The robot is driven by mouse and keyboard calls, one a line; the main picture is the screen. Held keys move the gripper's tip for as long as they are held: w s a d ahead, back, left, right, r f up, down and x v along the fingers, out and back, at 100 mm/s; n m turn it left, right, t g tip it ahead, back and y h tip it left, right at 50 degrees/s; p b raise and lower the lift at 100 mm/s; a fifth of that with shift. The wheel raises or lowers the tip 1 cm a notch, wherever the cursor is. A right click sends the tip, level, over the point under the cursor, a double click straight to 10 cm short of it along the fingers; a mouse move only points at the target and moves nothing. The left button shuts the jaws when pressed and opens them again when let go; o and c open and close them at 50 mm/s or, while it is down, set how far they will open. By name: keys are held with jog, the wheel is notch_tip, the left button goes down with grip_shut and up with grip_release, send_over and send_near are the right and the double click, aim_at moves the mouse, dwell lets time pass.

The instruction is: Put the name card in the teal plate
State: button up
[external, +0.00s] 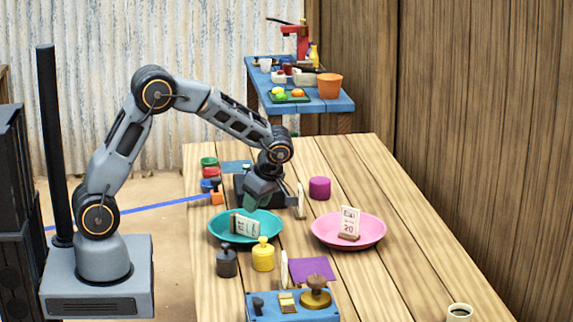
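The teal plate (217,232) lies on the wooden table. A white card with dark marks (246,227) stands tilted in it. A pink plate (322,237) to its right holds another white card (349,221) on a small brown foot. A thin pale upright piece (300,201), seen nearly edge-on, stands behind and between the plates. A similar piece (284,268) stands nearer the front. I cannot tell which of these is the name card. My gripper (264,195) points down at the far edge of the teal plate; its fingertips are unclear and its opening cannot be made out.
A dark grey weight (227,261) and yellow weight (263,254) stand before the teal plate, near a purple mat (313,269) and a blue tray (292,311). A purple cylinder (320,188) stands behind the pink plate. The table's right side is mostly clear, except a cup (459,312).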

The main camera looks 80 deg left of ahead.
dwell(0.3)
jog(key=m, duration=0.3)
jog(key=shift+w+d+f, duration=0.1)
jog(key=shift+f, duration=0.05)
jog(key=m, duration=0.1)
jog(key=s+f+m, duration=0.1)
jog(key=m, duration=0.1)
jog(key=d+m, duration=0.1)
jog(key=m, duration=0.1)
jog(key=shift+s+f+h, duration=0.2)
jog(key=shift+s+h, duration=0.05)
jog(key=shift+h, duration=0.05)
jog(key=s+d+r+m+t+h+p, duration=0.1)
jog(key=s+d+r+m+t, duration=0.5)
jog(key=s+d+r+m, duration=0.6)
jog(key=s+m+h, duration=0.1)
jog(key=s+m, duration=0.1)
jog(key=m, duration=0.5)
jog(key=shift+d+r+t+h, duration=0.3)
jog(key=shift+d+r+t, duration=0.1)
